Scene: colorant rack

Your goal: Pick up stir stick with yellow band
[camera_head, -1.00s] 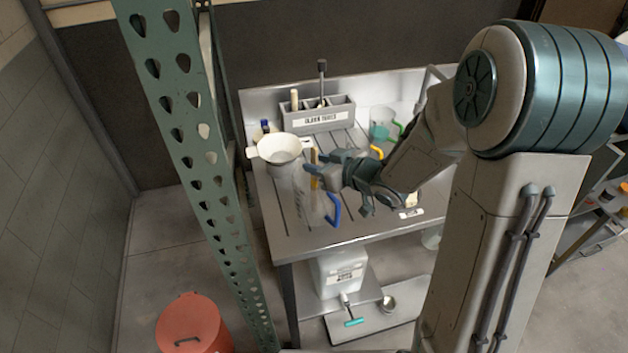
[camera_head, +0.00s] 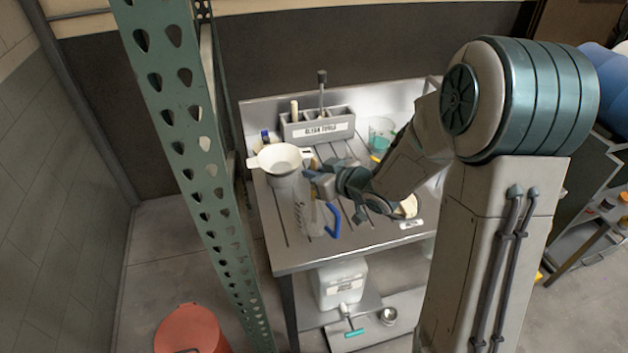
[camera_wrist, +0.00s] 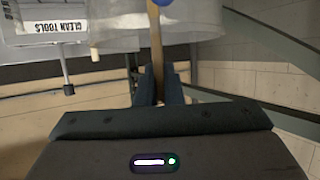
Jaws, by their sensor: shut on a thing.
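A tan stir stick (camera_wrist: 155,45) runs upright between the two fingers of my gripper (camera_wrist: 158,92) in the wrist view. The fingers are shut on it. I cannot make out a yellow band in either view. In the head view my gripper (camera_head: 309,183) is at the upper part of the clear pitcher with a blue handle (camera_head: 333,221), near its rim. My fingers hide much of the stick there. Whether the stick's lower end is inside the pitcher is hard to tell.
A white funnel-topped container (camera_head: 276,157) stands close left of my gripper. A grey clean-tools rack (camera_head: 317,127) is at the back of the metal bench (camera_head: 300,258). A green-tinted jug (camera_head: 380,137) stands back right. A green perforated post (camera_head: 187,130) rises to the left.

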